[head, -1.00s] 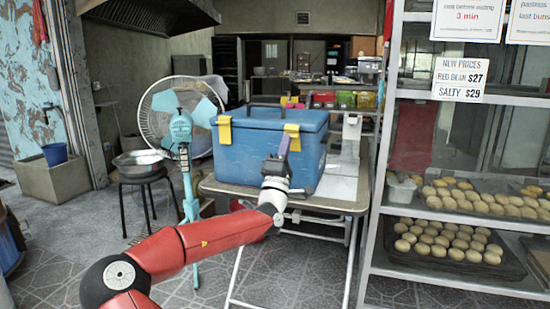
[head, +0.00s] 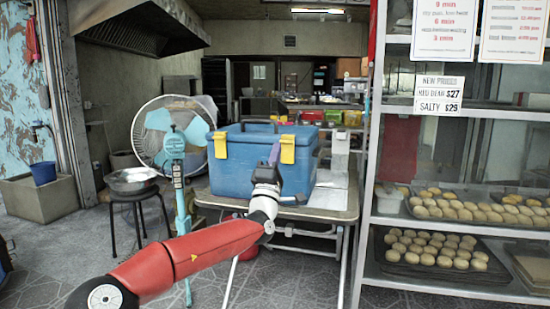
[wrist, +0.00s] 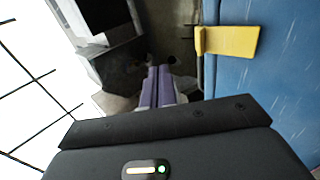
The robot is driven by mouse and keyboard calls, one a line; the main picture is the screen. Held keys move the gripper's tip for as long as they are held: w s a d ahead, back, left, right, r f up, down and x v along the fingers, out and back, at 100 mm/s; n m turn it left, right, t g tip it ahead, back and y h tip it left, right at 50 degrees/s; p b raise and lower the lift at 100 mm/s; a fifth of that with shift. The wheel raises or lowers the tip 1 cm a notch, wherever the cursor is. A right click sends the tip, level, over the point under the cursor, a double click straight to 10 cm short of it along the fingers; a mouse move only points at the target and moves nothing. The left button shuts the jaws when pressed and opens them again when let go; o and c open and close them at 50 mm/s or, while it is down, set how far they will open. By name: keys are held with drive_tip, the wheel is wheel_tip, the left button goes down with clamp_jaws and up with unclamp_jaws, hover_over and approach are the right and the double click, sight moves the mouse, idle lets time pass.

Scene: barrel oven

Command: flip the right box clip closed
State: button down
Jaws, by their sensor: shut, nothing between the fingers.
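The blue box (head: 245,172) stands on a folding table, with its lid down. It has two yellow clips on its front: the left box clip (head: 220,145) and the right box clip (head: 288,149). The right clip also shows in the wrist view (wrist: 230,41), beside the blue box wall (wrist: 285,85). Whether it lies flat against the wall is hard to tell. My gripper (head: 274,154), with purple fingers, is shut and empty, just left of the right clip in the head view. In the wrist view the fingers (wrist: 161,72) are apart from the clip.
The table (head: 325,213) has some bare top right of the box. A shelf rack with bun trays (head: 430,248) stands at right. A fan (head: 165,135) and a stool with a metal bowl (head: 132,180) stand at left.

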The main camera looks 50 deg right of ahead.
drive_tip(key=s+a, duration=0.3)
drive_tip(key=a, duration=0.5)
drive_tip(key=shift+s+b, duration=0.15)
drive_tip(key=shift+b, duration=0.25)
